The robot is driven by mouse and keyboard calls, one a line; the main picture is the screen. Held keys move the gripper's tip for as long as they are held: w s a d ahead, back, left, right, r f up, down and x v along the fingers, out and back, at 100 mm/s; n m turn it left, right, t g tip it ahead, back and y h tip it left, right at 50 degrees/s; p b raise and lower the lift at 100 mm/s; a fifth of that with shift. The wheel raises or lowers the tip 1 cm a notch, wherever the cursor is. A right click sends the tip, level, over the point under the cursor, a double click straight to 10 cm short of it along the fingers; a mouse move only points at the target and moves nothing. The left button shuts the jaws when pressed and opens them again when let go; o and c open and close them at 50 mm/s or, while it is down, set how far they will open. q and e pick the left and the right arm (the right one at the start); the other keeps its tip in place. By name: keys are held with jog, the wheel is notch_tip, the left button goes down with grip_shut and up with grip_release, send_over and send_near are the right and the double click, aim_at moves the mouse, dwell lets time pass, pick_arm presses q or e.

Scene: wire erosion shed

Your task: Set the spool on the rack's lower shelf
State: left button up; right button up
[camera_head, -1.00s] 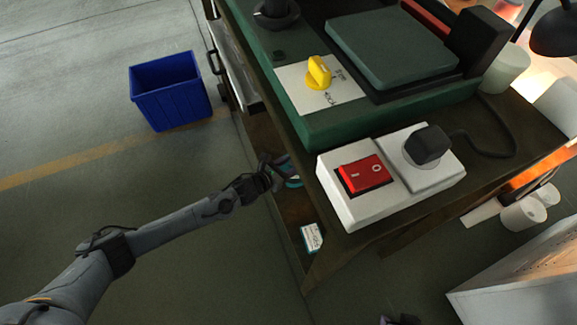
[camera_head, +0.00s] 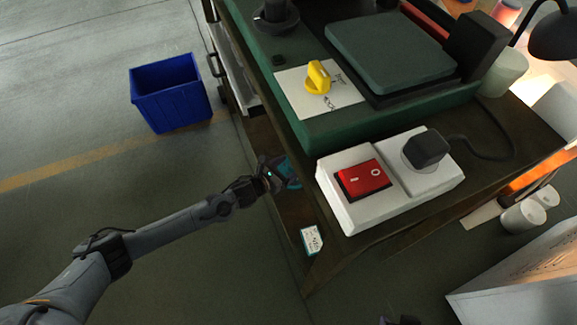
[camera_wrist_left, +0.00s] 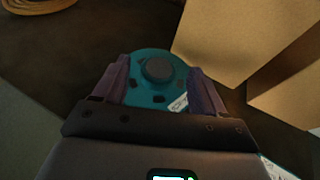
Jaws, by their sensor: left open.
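The teal spool (camera_wrist_left: 157,75), with a grey round hub, lies low between the fingers of my left gripper (camera_wrist_left: 163,88) in the left wrist view. The fingers stand apart, one on each side of it. In the head view the spool (camera_head: 290,172) is partly hidden by my left gripper (camera_head: 278,171) and the bench edge. Whether the spool rests fully on the shelf is hard to tell. Small dark parts at the bottom edge of the head view may be my right gripper (camera_head: 400,320).
Cardboard boxes (camera_wrist_left: 225,40) stand right beside the spool, and a coiled ring (camera_wrist_left: 38,4) lies far left. A small white label card (camera_head: 311,240) is near the shelf front. A red switch box (camera_head: 362,180) sits above. A blue bin (camera_head: 171,92) stands on the floor.

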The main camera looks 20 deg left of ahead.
pick_arm(q)
jog(key=p+v, duration=0.4)
jog(key=v, duration=0.7)
jog(key=s+d+r+n+g+y, duration=0.25)
jog(key=s+d+n, duration=0.55)
jog(key=n, duration=0.9)
jog(key=s+a+r+n+g+y, duration=0.1)
jog(key=s+a+r+n+g, duration=0.1)
jog(key=s+n, duration=0.6)
jog(key=s+a+r+n+g+y, duration=0.1)
jog(key=s+a+n+g, duration=0.3)
jog(key=s+n, duration=0.4)
jog(key=a+r+n, duration=0.1)
jog(key=n, duration=0.4)
jog(key=shift+r+n+g+y+p, duration=0.3)
jog(key=shift+g+y, duration=0.05)
jog(key=shift+d, duration=0.1)
